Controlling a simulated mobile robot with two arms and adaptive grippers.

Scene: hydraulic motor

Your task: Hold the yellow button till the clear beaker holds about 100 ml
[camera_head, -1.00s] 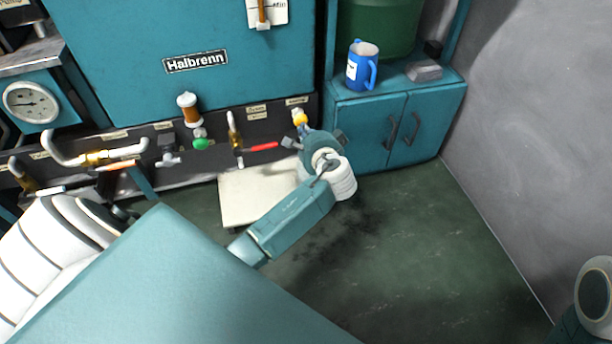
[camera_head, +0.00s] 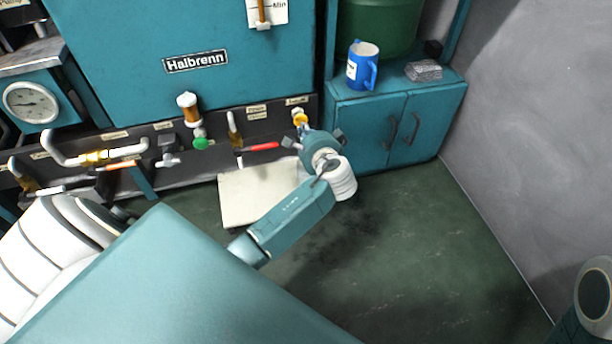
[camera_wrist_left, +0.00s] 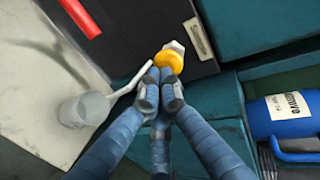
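The yellow button (camera_head: 300,118) sits on the dark panel at the foot of the machine; it also shows in the left wrist view (camera_wrist_left: 170,62). My left gripper (camera_wrist_left: 160,84) has its fingertips drawn together right at the button's lower edge. I cannot tell whether they press it. In the head view the left gripper (camera_head: 304,128) is small and partly hidden by its wrist. The clear beaker (camera_wrist_left: 86,109) stands on the pale sheet, left of the fingers, under a white spout (camera_wrist_left: 131,82). Its liquid level cannot be read. My right gripper is out of view.
A blue jug (camera_head: 362,68) and a grey block (camera_head: 424,70) stand on the teal cabinet (camera_head: 375,132) at the right. A red handle (camera_head: 262,147) and several valves line the panel left of the button. The pale sheet (camera_head: 245,196) lies below. The green floor at right is clear.

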